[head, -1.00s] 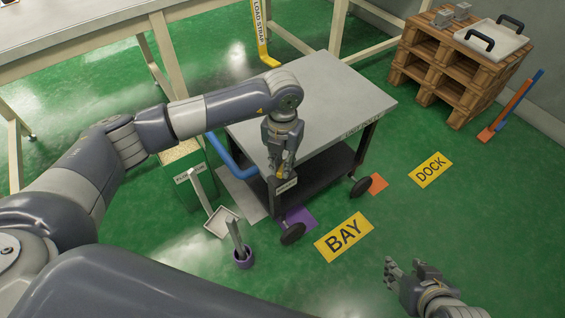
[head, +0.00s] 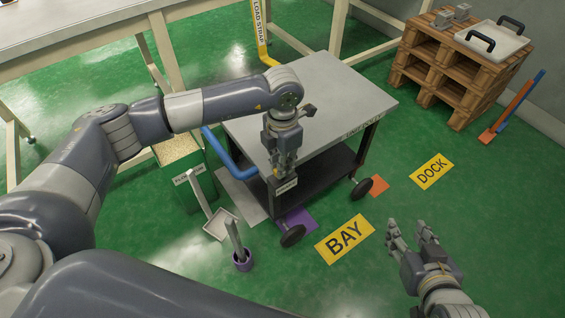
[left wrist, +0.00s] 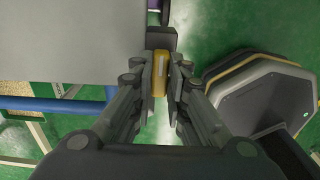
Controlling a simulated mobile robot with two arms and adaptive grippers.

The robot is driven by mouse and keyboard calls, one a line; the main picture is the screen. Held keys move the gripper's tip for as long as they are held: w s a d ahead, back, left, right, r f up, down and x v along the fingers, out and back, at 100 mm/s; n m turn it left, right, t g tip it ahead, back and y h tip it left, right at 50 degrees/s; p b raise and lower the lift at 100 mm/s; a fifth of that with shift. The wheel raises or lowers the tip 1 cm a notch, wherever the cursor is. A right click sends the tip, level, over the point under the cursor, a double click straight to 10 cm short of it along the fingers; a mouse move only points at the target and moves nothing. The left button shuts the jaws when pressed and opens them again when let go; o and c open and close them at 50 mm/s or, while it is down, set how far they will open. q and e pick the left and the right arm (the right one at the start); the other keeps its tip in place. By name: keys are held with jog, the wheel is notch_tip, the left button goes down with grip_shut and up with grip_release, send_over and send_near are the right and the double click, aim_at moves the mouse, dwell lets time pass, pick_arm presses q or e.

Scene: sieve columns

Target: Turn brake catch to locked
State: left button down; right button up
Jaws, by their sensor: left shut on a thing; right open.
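A cart with a grey top (head: 320,105), a dark lower shelf and black wheels stands on the green floor. The brake catch is a small yellow piece at the cart's near corner; it shows in the left wrist view (left wrist: 160,72) between the fingers. My left gripper (head: 283,172) points down at that corner and is shut on the catch, hiding most of it in the head view. A small label just below the gripper is too small to read. My right gripper (head: 413,243) is open and empty, above the floor at lower right.
Floor signs BAY (head: 344,238) and DOCK (head: 431,171) lie right of the cart. A green bin (head: 190,195), a white scoop (head: 220,223) and a purple-based post (head: 242,262) stand left. A pallet stack (head: 450,70) is at back right.

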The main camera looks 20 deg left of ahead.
dwell(0.4)
pick_arm(q)
jog(key=c, duration=1.6)
grip_release()
notch_tip(320, 180, up, 12)
jog(key=shift+r, duration=0.1)
